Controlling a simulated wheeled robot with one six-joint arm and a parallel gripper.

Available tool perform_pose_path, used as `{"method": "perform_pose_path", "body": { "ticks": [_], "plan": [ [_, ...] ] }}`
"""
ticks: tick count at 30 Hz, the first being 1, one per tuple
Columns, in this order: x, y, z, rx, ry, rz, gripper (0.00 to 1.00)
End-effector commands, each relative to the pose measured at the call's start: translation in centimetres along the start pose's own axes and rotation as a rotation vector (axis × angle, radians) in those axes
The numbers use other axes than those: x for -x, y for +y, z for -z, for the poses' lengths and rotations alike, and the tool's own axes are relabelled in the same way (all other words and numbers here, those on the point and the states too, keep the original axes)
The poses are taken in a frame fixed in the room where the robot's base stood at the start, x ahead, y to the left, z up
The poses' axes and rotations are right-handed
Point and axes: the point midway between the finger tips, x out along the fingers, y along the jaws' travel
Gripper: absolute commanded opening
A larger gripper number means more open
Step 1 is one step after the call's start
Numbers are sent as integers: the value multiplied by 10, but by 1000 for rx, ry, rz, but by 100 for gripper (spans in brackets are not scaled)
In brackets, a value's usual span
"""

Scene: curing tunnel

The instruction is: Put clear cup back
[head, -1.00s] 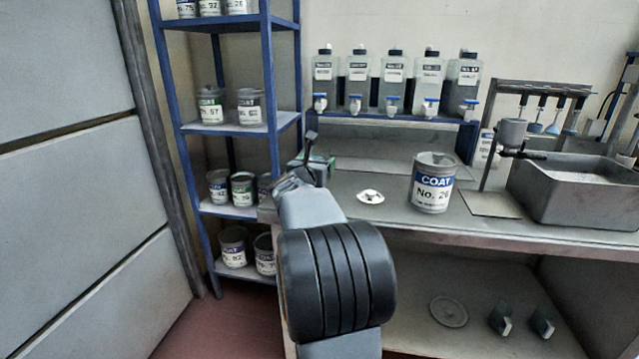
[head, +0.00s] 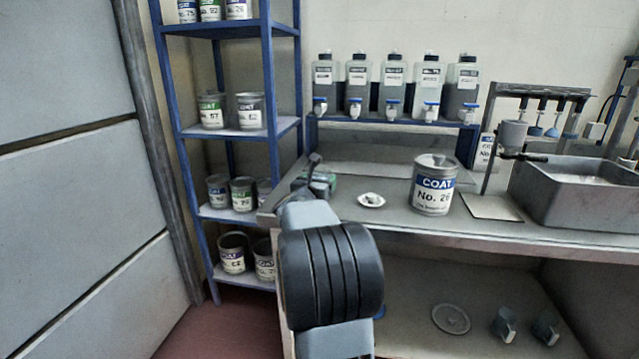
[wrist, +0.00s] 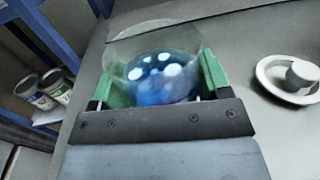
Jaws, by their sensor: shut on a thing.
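The clear cup (wrist: 152,62) is between the green fingers of my gripper (wrist: 152,85) in the wrist view. The cup is see-through, and blue with several white spots shows in its lower part. My gripper is shut on it. In the head view my gripper (head: 322,182) is over the left end of the bench (head: 400,225), near the blue shelf rack. My own arm hides most of it there, and the cup cannot be made out clearly. I cannot tell whether the cup touches the bench.
A small white dish (head: 371,200) lies right of my gripper; a COAT No. 26 can (head: 433,186) stands beyond it. Dispenser bottles (head: 394,82) line the back. A grey basin (head: 580,190) is at right. The blue rack (head: 228,130) with cans stands close on the left.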

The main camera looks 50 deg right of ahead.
Motion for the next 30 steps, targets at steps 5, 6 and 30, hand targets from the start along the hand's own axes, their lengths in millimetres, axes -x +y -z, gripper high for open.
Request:
{"method": "perform_pose_path", "body": {
  "ticks": [5,6,30],
  "plan": [
    [0,0,1,-1,-2,0,36],
    [0,0,2,-1,-2,0,36],
    [24,1,-2,-2,-1,-2,96]
  ]
}}
